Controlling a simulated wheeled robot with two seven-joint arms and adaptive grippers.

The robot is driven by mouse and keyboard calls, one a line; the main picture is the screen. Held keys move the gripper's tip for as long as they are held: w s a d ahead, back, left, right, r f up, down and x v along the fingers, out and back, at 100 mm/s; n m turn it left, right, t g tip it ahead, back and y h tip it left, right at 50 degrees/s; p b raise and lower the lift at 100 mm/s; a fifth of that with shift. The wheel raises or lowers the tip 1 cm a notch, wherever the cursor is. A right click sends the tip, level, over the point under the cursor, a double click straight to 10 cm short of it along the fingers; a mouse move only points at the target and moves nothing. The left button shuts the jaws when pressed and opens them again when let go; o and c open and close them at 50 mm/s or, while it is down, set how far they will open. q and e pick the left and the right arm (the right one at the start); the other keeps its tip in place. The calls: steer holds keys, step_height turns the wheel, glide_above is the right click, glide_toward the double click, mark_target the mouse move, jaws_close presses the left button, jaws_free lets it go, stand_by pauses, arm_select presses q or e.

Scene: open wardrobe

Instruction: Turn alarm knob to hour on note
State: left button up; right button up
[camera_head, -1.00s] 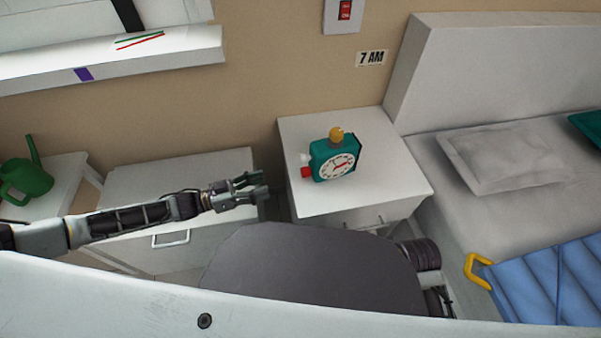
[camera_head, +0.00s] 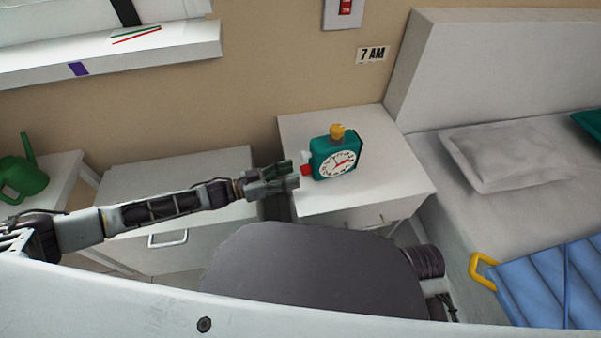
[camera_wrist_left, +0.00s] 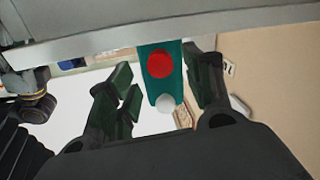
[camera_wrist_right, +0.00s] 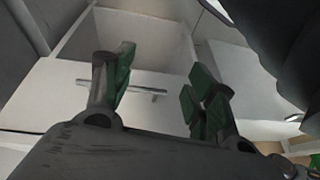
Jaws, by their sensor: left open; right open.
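A teal alarm clock (camera_head: 322,147) with a white dial stands on the white nightstand (camera_head: 390,185). It has a yellow knob (camera_head: 337,131) on top, and a red knob (camera_head: 306,170) and a white knob (camera_head: 305,156) on its left side. The note (camera_head: 373,54) on the wall reads "7 AM". My left gripper (camera_head: 295,174) is open, just left of the clock's side knobs. In the left wrist view the red knob (camera_wrist_left: 160,64) and white knob (camera_wrist_left: 166,103) show between its open fingers, apart from them. My right gripper (camera_wrist_right: 157,88) is open and empty, facing white furniture with a bar handle.
A bed (camera_head: 450,200) with a pillow and blue bedding is at the right. A white cabinet (camera_head: 160,180) stands under my left arm. A green watering can (camera_head: 22,170) is at the far left. The nightstand is clear around the clock.

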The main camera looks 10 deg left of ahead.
mark_target(302, 171)
arm_select(q)
steer(key=shift+b+x, duration=0.4)
steer(key=shift+x, duration=1.6)
arm_select(e)
steer(key=shift+x, duration=1.3)
steer(key=shift+s+a, duration=0.1)
steer(key=shift+a, duration=0.1)
arm_select(q)
steer(key=c, duration=1)
steer(key=shift+r+m+p, duration=0.1)
steer(key=shift+m+p, duration=0.8)
steer(key=shift+m, duration=0.5)
steer(key=shift+m+p, duration=0.3)
steer(key=shift+p, duration=0.1)
steer(key=shift+m+p, duration=0.45)
steer(key=shift+m, duration=0.65)
arm_select(e)
steer(key=shift+s+d+r+g+h, duration=0.2)
steer(key=shift+d+r, duration=0.25)
steer(key=shift+r, duration=0.25)
steer(key=shift+s+d+r+g+h, duration=0.1)
steer(key=shift+s+d+r, duration=0.1)
steer(key=shift+d+r, duration=0.4)
steer(key=shift+a+r, duration=0.1)
